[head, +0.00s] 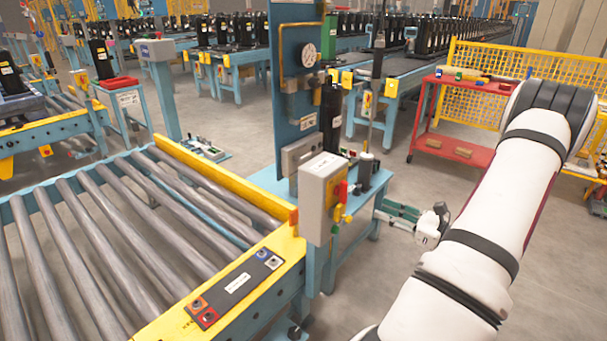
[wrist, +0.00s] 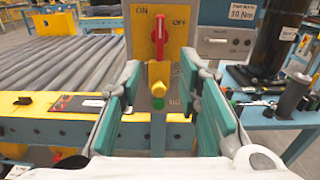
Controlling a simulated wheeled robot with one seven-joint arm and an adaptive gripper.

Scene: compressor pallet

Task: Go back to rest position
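My gripper (head: 392,213) is open and empty, its green-padded fingers pointing left toward the grey and yellow switch box (head: 317,195). A gap shows between the fingertips and the box in the head view. In the wrist view, the open fingers (wrist: 165,85) stand left and right of the yellow box front (wrist: 178,60). Its red rotary handle (wrist: 159,33) stands roughly upright between the ON and OFF marks. A yellow knob and a green button (wrist: 158,103) sit below it. My arm reaches in from the lower right of the head view.
A roller conveyor (head: 130,240) fills the left. A blue bench (head: 360,205) with a dark cylinder (head: 331,115) stands behind the box. A red cart (head: 440,149) and yellow mesh fence (head: 540,70) stand behind my arm. Grey floor around the gripper is open.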

